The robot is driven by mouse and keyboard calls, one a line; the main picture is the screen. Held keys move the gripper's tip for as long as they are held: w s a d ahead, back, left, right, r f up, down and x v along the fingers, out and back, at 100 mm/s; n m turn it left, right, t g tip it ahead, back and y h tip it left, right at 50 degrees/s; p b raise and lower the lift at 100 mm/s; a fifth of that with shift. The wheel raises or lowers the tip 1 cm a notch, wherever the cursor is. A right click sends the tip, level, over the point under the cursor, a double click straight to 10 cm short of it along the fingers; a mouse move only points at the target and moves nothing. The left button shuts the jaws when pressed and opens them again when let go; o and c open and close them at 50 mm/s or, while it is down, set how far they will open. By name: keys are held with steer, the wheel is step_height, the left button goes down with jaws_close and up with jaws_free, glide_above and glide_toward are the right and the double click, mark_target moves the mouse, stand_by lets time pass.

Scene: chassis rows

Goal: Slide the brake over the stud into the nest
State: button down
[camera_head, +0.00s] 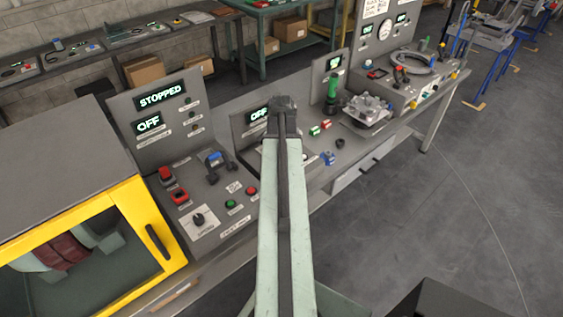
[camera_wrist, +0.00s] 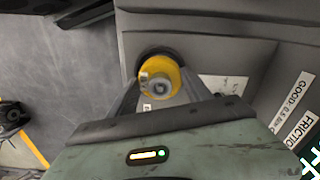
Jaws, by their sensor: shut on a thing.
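A round yellow part (camera_wrist: 172,73) with a grey hub, which I take to be the brake, sits between the two fingers of my gripper (camera_wrist: 160,84) in the wrist view. The gripper is shut on it. A dark round edge (camera_wrist: 152,52) shows just behind the part on a grey panel, perhaps the nest; I cannot tell how deep the part sits. The stud cannot be made out apart from the hub. In the head view my gripper (camera_head: 283,104) is over the bench at a grey panel, and my arm hides the part and nest.
A yellow-framed guard box (camera_head: 160,243) stands at the left. A control panel (camera_head: 150,115) reads STOPPED and OFF. Small red, green and blue parts (camera_head: 328,158) and a grey fixture (camera_head: 365,110) lie right of my arm. Printed labels (camera_wrist: 294,98) are on the panel. The floor at right is open.

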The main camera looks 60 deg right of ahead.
steer(key=shift+f+b, duration=0.85)
steer(key=shift+f, duration=0.1)
steer(key=shift+c, duration=1.9)
jaws_free()
steer(key=shift+r, duration=0.15)
step_height(320, 180, up, 8)
steer(key=p, duration=0.8)
steer(key=shift+f, duration=0.2)
steer(key=shift+s, duration=0.15)
